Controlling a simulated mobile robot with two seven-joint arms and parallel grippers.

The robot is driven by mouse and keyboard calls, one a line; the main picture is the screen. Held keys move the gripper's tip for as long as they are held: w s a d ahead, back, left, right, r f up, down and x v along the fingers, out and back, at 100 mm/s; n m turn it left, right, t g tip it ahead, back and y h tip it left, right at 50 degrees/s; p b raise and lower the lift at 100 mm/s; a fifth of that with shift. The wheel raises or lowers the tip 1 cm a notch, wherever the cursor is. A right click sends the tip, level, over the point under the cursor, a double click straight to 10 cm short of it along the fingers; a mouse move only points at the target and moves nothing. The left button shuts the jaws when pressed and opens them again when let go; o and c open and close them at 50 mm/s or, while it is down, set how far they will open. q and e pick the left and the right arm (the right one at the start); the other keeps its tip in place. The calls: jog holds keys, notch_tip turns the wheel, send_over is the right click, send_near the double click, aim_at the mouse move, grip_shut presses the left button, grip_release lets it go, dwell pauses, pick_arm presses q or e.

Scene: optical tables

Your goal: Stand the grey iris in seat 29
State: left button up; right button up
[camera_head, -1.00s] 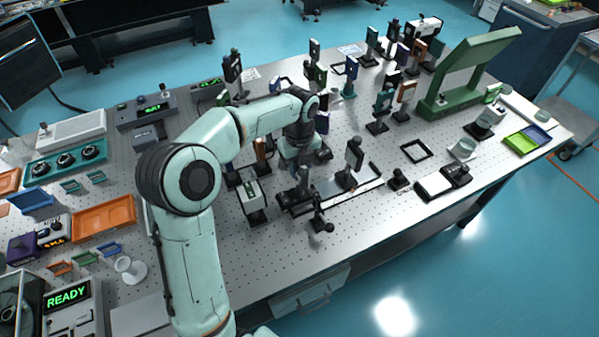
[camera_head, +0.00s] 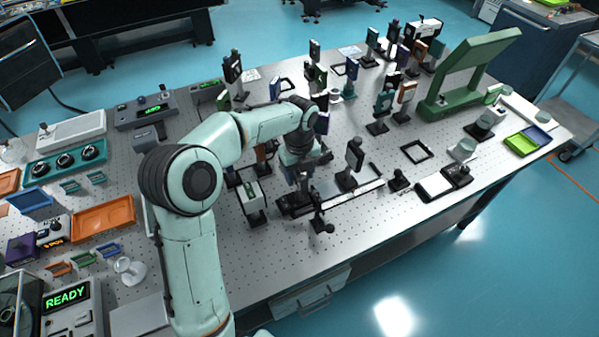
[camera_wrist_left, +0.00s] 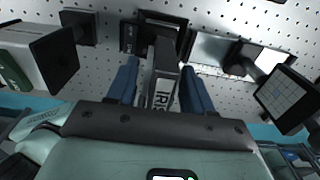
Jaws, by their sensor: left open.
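The grey iris (camera_wrist_left: 163,88), with "IRIS" lettered on its side, stands between the two blue fingers of my left gripper (camera_wrist_left: 158,78) in the left wrist view. The fingers are open, one on each side of it. Its far end is at a dark base (camera_wrist_left: 165,18) on the perforated table; I cannot tell whether it is fully seated. In the head view my left gripper (camera_head: 304,178) points down over the dark base (camera_head: 292,202), and my wrist hides much of the iris. No seat number is readable. My right gripper is not in view.
A dark-plated post mount (camera_head: 354,157) stands close right of the gripper, and a white-green box on a post (camera_head: 251,195) close left. A small dark post (camera_head: 320,222) stands in front. Several more optics mounts crowd the back. Bare table (camera_head: 365,215) lies at the front right.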

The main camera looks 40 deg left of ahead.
pick_arm(q)
notch_tip(320, 180, up, 12)
jog(key=shift+w+f+p, duration=0.1)
jog(key=shift+f+p, duration=0.1)
jog(key=shift+p, duration=0.75)
jog(key=shift+r, duration=0.4)
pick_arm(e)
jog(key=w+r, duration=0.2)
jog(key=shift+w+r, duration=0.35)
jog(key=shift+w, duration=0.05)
